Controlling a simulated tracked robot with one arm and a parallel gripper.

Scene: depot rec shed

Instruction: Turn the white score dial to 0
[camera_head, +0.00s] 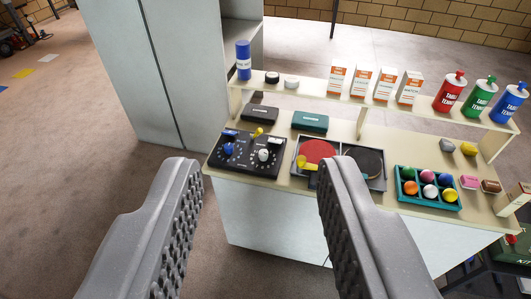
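The white score dial (264,155) is a small knob on the right part of a dark score panel (245,163). The panel lies at the left end of the counter. Pale marks ring the dial, but they are too small to read, so I cannot tell its setting. A dark blue knob (228,147) is to its left, and a yellow piece (257,132) sits at the panel's back edge. My gripper (262,170) is open and empty. Its two grey ribbed fingers are wide apart in the foreground, with the panel showing beyond and between them; nothing is touched.
Right of the panel is a tray (292,172) with a red and a black paddle. A teal box (400,189) of coloured balls is farther right. A raised shelf (345,95) behind holds cartons and bottles. A tall grey cabinet (175,70) stands at left. Floor is free at lower left.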

